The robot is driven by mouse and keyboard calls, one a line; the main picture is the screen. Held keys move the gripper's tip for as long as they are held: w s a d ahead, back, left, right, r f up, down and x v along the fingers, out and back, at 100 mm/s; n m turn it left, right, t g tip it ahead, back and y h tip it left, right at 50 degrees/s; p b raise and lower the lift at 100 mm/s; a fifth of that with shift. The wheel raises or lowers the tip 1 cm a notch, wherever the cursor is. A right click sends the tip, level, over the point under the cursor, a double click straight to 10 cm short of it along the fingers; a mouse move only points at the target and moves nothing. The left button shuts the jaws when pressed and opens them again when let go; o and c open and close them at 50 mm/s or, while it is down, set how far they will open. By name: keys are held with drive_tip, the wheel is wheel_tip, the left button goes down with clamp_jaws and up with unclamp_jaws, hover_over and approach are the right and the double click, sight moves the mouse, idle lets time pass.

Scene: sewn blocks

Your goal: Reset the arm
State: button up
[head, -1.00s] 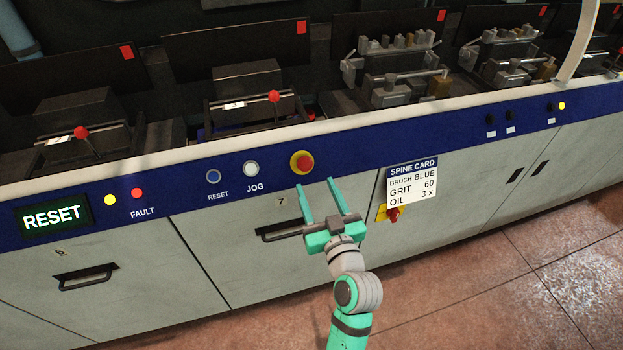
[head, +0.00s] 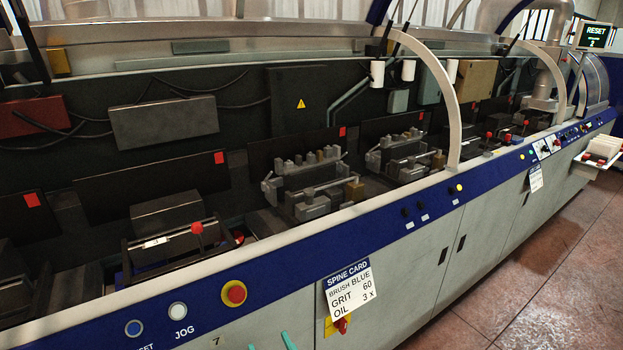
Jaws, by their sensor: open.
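My gripper (head: 270,341) shows only as two teal fingertips at the bottom edge of the head view. The fingertips are apart, with nothing seen between them. They are in front of the machine's grey lower panel, below the red emergency button (head: 234,293) and left of the spine card (head: 348,289). The rest of my arm is out of view.
The long machine's blue control strip (head: 400,212) runs from lower left to upper right. A white JOG button (head: 178,309) and a blue RESET button (head: 134,328) sit on it. A screen reading RESET (head: 594,36) stands far right. Tiled floor (head: 545,270) is clear at lower right.

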drive_tip(key=s+d+f+m+h, duration=0.2)
drive_tip(key=s+d+f+h, duration=0.1)
drive_tip(key=s+d+f, duration=0.4)
drive_tip(key=s+d+f+m+h, duration=0.25)
drive_tip(key=s+f, duration=0.25)
drive_tip(key=s, duration=0.4)
drive_tip(key=s+r+h, duration=0.1)
drive_tip(key=s+h, duration=0.1)
drive_tip(key=s, duration=1.5)
drive_tip(key=shift+s+r+m, duration=0.25)
drive_tip(key=shift+r+m, duration=0.05)
drive_tip(key=shift+m, duration=0.15)
drive_tip(key=shift+w, duration=0.15)
